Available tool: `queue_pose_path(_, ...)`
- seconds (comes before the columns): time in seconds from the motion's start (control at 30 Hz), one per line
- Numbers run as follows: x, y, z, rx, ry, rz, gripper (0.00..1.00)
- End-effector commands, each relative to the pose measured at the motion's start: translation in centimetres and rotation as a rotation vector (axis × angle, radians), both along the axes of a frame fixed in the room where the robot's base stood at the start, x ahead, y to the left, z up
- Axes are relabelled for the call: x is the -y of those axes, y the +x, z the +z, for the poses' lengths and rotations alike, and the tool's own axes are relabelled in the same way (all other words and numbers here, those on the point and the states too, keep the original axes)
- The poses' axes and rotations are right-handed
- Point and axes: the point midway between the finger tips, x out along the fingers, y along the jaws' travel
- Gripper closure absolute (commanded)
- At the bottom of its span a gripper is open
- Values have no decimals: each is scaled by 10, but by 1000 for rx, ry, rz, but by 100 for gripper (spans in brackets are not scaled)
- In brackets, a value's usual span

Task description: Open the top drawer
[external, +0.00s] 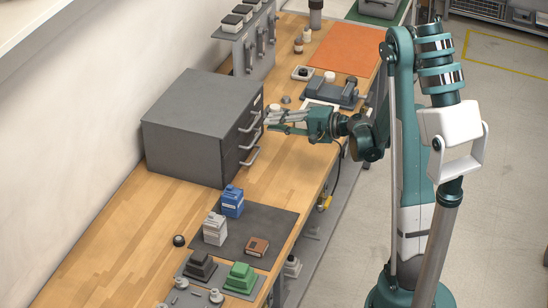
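A dark grey drawer cabinet (182,130) stands on the wooden bench against the wall. Its front faces right, with several light handles stacked one above another. The top handle (257,103) is at the upper edge of the front, and the drawers look shut. My gripper (268,122) is at the right of the cabinet front, near the upper handles, pointing left. Its fingers look spread apart with nothing between them. I cannot tell whether a fingertip touches a handle.
A dark mat (262,219) with blue, white and brown boxes lies in front of the cabinet. A grey vise-like device (330,92) and an orange mat (346,48) are behind my gripper. A grey rack (250,45) stands behind the cabinet. Bare bench (95,240) lies at the left front.

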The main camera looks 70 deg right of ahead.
Motion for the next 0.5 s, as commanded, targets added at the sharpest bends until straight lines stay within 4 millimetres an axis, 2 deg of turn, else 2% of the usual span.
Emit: queue_pose_path(0.5, 1, 2, -1, 2, 2, -1, 87)
